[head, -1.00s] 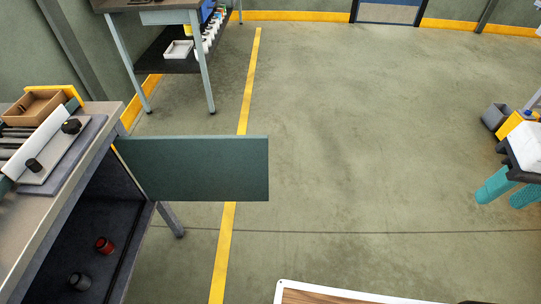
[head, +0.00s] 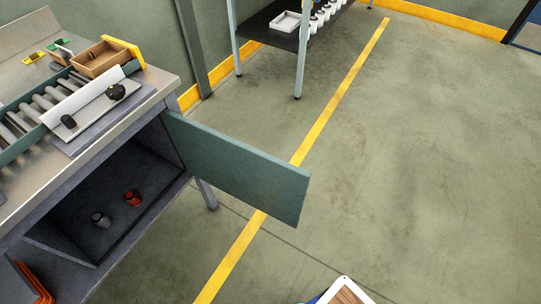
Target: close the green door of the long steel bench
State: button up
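The green door (head: 240,168) stands wide open. It is hinged at the far end of the compartment under the long steel bench (head: 158,84) and sticks out to the right over the floor. The dark compartment (head: 85,195) is open to view. Inside it stand a red-topped jar (head: 132,198) and a grey jar (head: 101,219). My gripper is not in view in the head view, and nothing touches the door.
A second table (head: 290,40) stands at the back. Orange items (head: 34,283) lie at lower left. The floor (head: 400,170) right of the door is clear.

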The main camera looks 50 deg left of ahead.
aim_at(270, 185)
jog(key=i, duration=3.8)
jog(key=u, duration=4.55)
